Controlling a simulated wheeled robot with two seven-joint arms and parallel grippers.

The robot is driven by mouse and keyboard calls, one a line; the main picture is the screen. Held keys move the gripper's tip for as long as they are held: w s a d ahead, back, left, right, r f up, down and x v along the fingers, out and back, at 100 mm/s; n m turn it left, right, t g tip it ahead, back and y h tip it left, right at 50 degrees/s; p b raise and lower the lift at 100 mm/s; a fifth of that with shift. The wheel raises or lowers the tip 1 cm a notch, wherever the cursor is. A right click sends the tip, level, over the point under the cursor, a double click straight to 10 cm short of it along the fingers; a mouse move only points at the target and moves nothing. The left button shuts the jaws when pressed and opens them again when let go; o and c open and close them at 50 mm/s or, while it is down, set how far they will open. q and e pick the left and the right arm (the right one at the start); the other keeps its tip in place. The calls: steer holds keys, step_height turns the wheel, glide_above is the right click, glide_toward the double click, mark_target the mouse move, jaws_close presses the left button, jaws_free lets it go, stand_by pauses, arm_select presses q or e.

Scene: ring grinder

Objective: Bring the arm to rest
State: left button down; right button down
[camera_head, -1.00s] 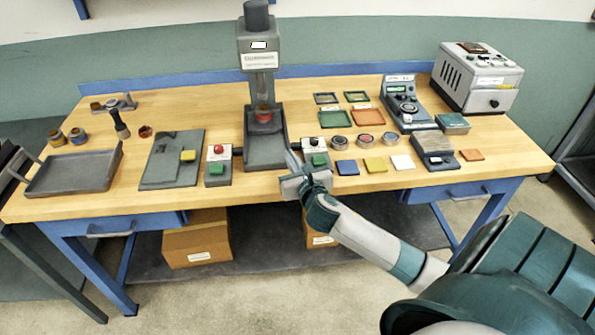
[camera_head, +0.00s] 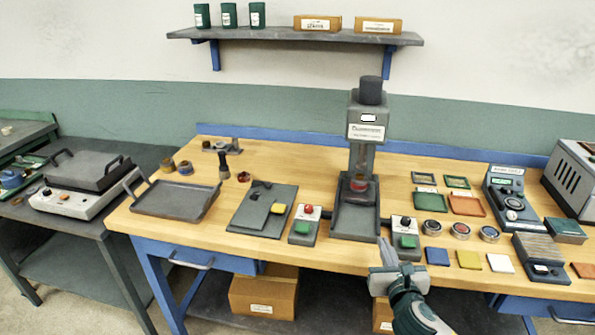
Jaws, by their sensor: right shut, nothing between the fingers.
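My right gripper (camera_head: 384,246) is shut and empty. Its fingertips are at the table's front edge, just left of the right-hand button box (camera_head: 405,242) with a green button. My right forearm comes up from the bottom of the picture. The press (camera_head: 366,130), a grey column machine with a dark knob on top, stands on the wooden table behind the gripper. A red ring-like piece sits low in the press. My left gripper is out of the picture.
A second button box (camera_head: 304,228) stands left of the press. Coloured tiles and round tins lie right of the gripper. A grey tray (camera_head: 175,197) is at the left of the table (camera_head: 300,165). A shelf (camera_head: 295,35) hangs on the wall. The floor in front is partly clear.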

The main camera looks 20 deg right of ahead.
steer(key=s+a+f+m+g+y, duration=0.1)
steer(key=s+a+f+m+g, duration=0.25)
steer(key=s+f+m, duration=0.4)
steer(key=s+a+f+m+g+y, duration=0.1)
steer(key=s+a+f+m+g, duration=0.25)
steer(key=s+f+m, duration=0.45)
steer(key=s+a+f+m+g+y, duration=0.2)
steer(key=s+a+m+g, duration=0.1)
steer(key=s+a+m, duration=0.4)
steer(key=s+a+f+m+g+y, duration=0.2)
steer(key=s+a+m, duration=0.4)
steer(key=s+m, duration=0.25)
step_height(320, 180, down, 29)
steer(key=s+n+g, duration=0.1)
steer(key=s, duration=0.1)
steer(key=s+d+f, duration=0.1)
steer(key=s+f, duration=0.7)
steer(key=s, duration=0.1)
steer(key=s+d+f+g, duration=0.1)
steer(key=s+d+f, duration=0.1)
steer(key=s+f, duration=0.6)
steer(key=shift+s+d+f+g+h, duration=0.2)
steer(key=shift+s+d+g+h, duration=0.05)
steer(key=shift+s+g+h, duration=0.1)
